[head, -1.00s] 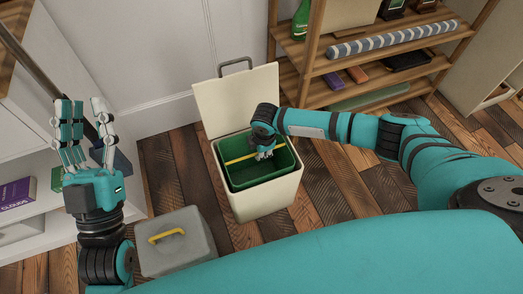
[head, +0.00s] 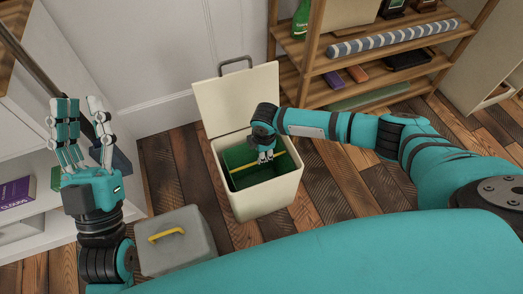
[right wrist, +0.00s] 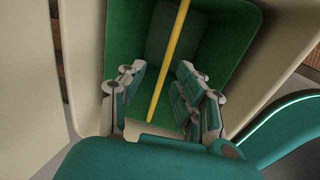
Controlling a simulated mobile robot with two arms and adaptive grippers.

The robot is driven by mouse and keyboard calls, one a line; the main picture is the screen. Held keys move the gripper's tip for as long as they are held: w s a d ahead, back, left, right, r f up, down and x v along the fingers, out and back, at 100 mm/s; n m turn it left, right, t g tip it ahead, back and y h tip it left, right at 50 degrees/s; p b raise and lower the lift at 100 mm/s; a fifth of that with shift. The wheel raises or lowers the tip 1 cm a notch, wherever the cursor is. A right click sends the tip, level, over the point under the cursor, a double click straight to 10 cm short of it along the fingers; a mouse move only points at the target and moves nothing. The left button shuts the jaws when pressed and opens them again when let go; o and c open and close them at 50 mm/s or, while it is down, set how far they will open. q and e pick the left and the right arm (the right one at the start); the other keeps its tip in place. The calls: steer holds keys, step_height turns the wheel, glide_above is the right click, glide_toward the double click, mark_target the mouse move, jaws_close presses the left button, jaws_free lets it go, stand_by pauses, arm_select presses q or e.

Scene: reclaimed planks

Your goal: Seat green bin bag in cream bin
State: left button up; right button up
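The cream bin (head: 265,205) stands on the plank floor with its lid tilted up at the back. The green bin bag (head: 238,157) is inside it, its rim below the bin's rim. A yellow strip crosses the bag; it also shows in the right wrist view, with the green bag walls (right wrist: 225,45) around it. My right gripper (head: 266,158) points down into the bin over the strip. In the right wrist view its fingers (right wrist: 162,85) stand apart either side of the strip, with visible gaps. My left gripper (head: 82,112) is raised, open and empty at the left.
A grey box with a yellow handle (head: 186,250) stands on the floor left of the bin. A wooden shelf unit (head: 300,72) with several items is behind to the right. A white shelf (head: 30,232) is at the left. Floor right of the bin is clear.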

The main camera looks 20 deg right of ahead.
step_height(320, 180, up, 12)
steer(key=s, duration=0.1)
steer(key=shift+s, duration=0.4)
stand_by(0.6)
